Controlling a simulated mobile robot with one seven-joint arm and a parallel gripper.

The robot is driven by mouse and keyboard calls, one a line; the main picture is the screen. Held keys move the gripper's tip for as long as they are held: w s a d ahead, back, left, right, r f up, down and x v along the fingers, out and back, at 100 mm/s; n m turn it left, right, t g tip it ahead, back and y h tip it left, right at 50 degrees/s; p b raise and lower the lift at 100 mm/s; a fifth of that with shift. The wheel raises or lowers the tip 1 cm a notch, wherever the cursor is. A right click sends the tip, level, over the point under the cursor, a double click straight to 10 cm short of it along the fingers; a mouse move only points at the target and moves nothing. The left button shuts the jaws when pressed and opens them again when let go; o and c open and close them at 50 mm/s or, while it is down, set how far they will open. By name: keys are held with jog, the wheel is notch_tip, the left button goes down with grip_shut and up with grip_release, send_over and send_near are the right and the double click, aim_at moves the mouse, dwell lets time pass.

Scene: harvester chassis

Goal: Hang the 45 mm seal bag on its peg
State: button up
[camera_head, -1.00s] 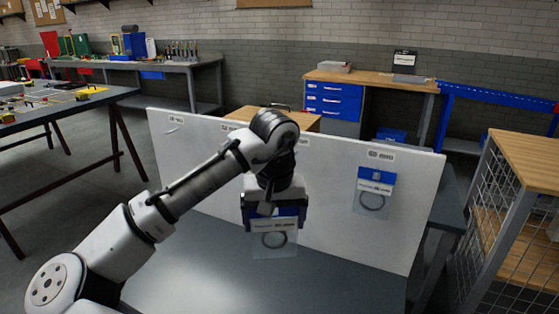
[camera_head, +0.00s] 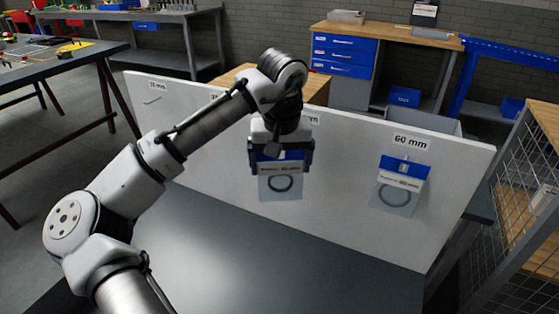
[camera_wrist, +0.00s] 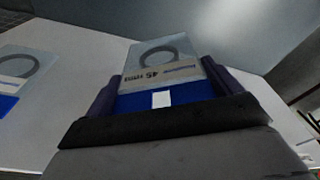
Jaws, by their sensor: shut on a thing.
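My gripper (camera_head: 281,163) is shut on the blue header of a clear bag (camera_head: 281,186) with a dark ring inside. The bag hangs upright below the jaws, in front of the white board (camera_head: 340,190). In the wrist view the same bag (camera_wrist: 166,62) reads 45 mm, upside down, between the two fingers (camera_wrist: 160,92). A label (camera_head: 312,118) at the board's top edge is partly covered by my wrist; only its end, "mm", shows. The peg below it is hidden behind my gripper. I cannot tell the gap between bag and board.
A similar bag (camera_head: 400,187) hangs under the 60 mm label (camera_head: 410,141) to the right. A bare peg (camera_head: 152,100) shows at the board's left end. The grey tabletop (camera_head: 250,260) before the board is clear. A wire-mesh cart (camera_head: 530,170) stands at the right.

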jog(key=w+d+f+p, duration=0.1)
jog(key=w+d, duration=0.2)
jog(key=w, duration=0.5)
jog(key=shift+w+d+f, duration=0.15)
jog(key=shift+w+d, duration=0.1)
jog(key=shift+w, duration=0.05)
dwell(0.6)
jog(key=shift+f, duration=0.1)
dwell(0.6)
